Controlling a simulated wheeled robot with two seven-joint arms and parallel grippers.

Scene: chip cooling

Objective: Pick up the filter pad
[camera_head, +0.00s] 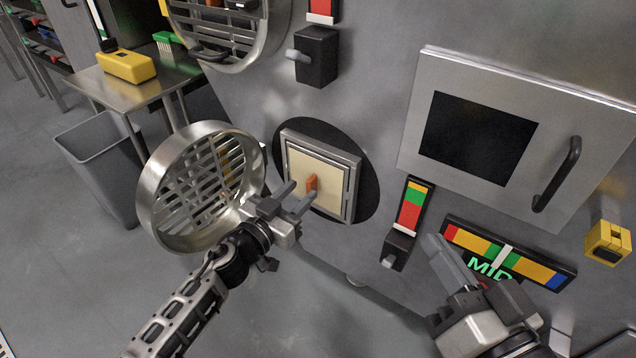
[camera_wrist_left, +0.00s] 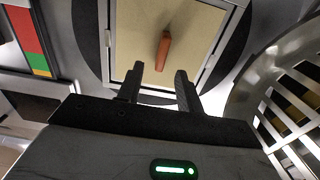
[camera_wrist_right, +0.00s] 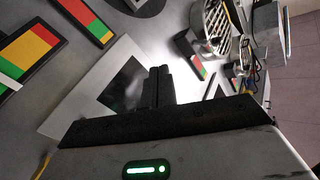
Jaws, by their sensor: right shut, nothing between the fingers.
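The filter pad (camera_head: 327,191) is a cream square in a metal frame, set in a dark round opening of the grey machine. It has an orange tab (camera_head: 311,184) at its middle. The pad (camera_wrist_left: 140,38) and its orange tab (camera_wrist_left: 164,52) also show in the left wrist view. My left gripper (camera_head: 295,197) is open in front of the pad, and the tab stands beyond the gap between its fingers (camera_wrist_left: 158,82). My right gripper (camera_head: 436,243) is shut and empty, near the lower right of the machine front.
A round slotted metal cover (camera_head: 152,190) stands swung open left of the pad, close to my left gripper. A coloured gauge with a black lever (camera_head: 398,248) is to the right. A multicoloured panel reading MID (camera_head: 555,272) and a door handle (camera_head: 558,175) are further right.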

